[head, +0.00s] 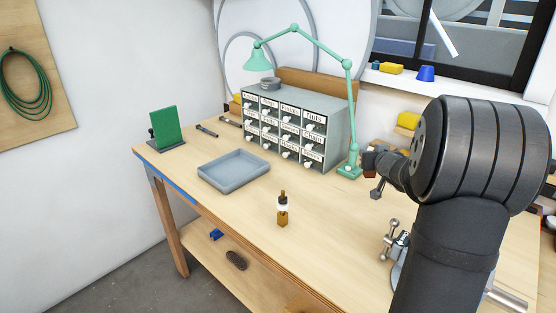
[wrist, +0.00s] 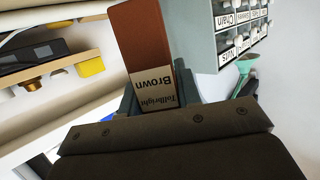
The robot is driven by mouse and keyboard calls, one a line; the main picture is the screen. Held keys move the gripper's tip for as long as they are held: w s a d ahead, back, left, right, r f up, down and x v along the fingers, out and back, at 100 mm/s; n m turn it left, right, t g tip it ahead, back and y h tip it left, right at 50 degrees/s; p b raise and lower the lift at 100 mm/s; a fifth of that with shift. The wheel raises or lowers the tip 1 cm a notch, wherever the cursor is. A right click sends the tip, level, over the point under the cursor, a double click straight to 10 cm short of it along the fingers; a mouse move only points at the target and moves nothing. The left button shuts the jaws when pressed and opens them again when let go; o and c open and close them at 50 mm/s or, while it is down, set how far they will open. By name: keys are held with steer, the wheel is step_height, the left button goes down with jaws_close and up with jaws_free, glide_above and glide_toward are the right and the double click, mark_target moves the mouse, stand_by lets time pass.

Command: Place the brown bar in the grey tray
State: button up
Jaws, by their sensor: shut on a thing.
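The brown bar (wrist: 143,40) fills the upper middle of the wrist view, with a white label reading "Tollbright Brown" that looks upside down. My gripper (wrist: 158,92) is shut on it, one finger on each side of the labelled end. In the head view my gripper (head: 377,177) is at the right, in the air before the lamp's base; the bar is small and partly hidden there. The grey tray (head: 233,171) lies empty on the bench, well to the left of my gripper. It does not show in the wrist view.
A dropper bottle (head: 283,209) stands on the bench right of the tray. The drawer cabinet (head: 330,148) stands behind, with the green lamp (head: 349,130) at its right. A green board (head: 165,128) stands at the left corner. Bench space between bottle and lamp is clear.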

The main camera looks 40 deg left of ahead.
step_height(320, 180, up, 5)
steer(key=n+g+y, duration=0.3)
steer(key=n+g, duration=0.2)
glide_above(246, 168)
step_height(246, 168, down, 11)
steer(key=shift+d+f, duration=0.1)
steer(key=shift+f, duration=2.1)
steer(key=o, duration=1.1)
steer(key=shift+f, duration=0.15)
